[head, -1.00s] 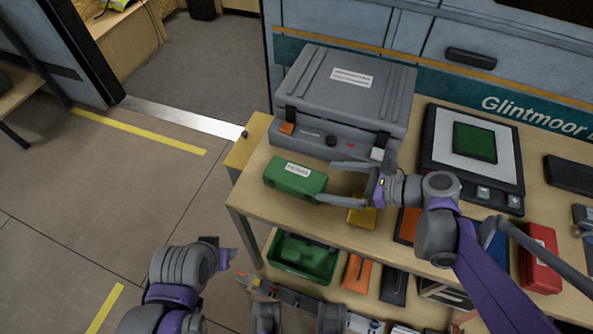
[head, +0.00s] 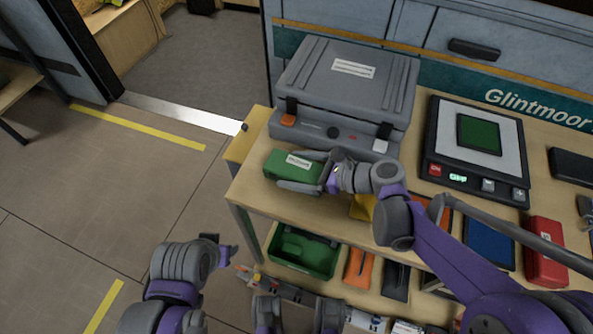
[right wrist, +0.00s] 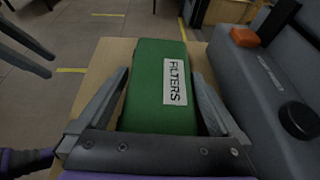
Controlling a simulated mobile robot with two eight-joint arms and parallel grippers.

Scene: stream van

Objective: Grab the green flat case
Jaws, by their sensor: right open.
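The green flat case (head: 284,165) lies on the left end of the table top, in front of the big grey case. In the right wrist view the green case (right wrist: 150,85) has a white label reading FILTERS. My right gripper (head: 298,170) is open, with one finger on each side of the green case; it also shows in the right wrist view (right wrist: 158,100). Gaps between the fingers and the case are small, and I cannot tell whether they touch. My left gripper (head: 228,248) is low at the left, apart from the table; its jaw state is unclear.
The grey case (head: 345,85) stands close behind the green case. A scale (head: 470,150) with a green pad, a blue item (head: 490,243) and a red box (head: 545,250) are farther right. A green bin (head: 300,255) sits on the shelf below. The floor at left is clear.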

